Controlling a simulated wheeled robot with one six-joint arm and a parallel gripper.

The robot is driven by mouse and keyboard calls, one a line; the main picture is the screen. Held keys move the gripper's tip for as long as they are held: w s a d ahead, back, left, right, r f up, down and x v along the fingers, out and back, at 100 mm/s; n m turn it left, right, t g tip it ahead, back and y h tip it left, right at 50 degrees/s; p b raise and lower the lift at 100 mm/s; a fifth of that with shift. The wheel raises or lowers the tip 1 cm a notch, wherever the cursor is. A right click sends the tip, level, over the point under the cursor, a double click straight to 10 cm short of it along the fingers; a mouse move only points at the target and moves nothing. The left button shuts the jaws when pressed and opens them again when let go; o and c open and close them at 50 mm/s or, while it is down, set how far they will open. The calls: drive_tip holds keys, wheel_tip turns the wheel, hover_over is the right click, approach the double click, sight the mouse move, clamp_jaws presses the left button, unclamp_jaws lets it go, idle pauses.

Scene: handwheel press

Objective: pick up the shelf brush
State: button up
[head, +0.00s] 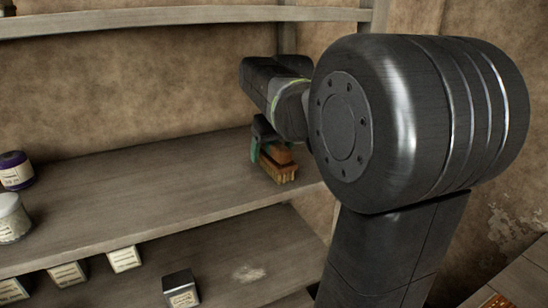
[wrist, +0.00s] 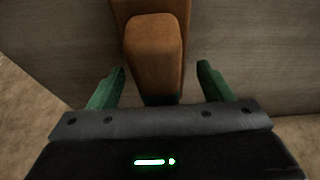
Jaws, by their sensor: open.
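The shelf brush (head: 278,168) sits on the upper wooden shelf in the head view, near its right end. It has a brown wooden top and paler bristles below. My gripper (head: 262,150) is right at the brush, with a green finger showing beside it. In the wrist view the brush's orange-brown wooden handle (wrist: 154,55) runs up the middle. The open green fingertips of my gripper (wrist: 161,80) stand on either side of its near end, with a gap on both sides. My arm hides part of the shelf behind it.
The wooden shelf (head: 150,190) is clear left of the brush. A lower shelf (head: 235,262) holds several small labelled boxes, including a dark one (head: 180,289). A wall is behind.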

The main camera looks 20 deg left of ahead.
drive_tip(key=shift+f, duration=0.25)
idle(0.3)
drive_tip(key=c, duration=1.2)
drive_tip(key=shift+o, duration=0.2)
drive_tip(key=shift+r, duration=0.15)
drive_tip(key=shift+r, duration=0.45)
drive_tip(key=b+v, duration=0.1)
drive_tip(key=v, duration=0.1)
drive_tip(key=shift+r, duration=0.45)
drive_tip(key=s+d+b, duration=0.3)
drive_tip(key=s+d, duration=0.7)
drive_tip(key=d, duration=0.3)
drive_tip(key=shift+s+d+b, duration=0.2)
drive_tip(key=shift+d+b, duration=0.15)
drive_tip(key=shift+b, duration=0.05)
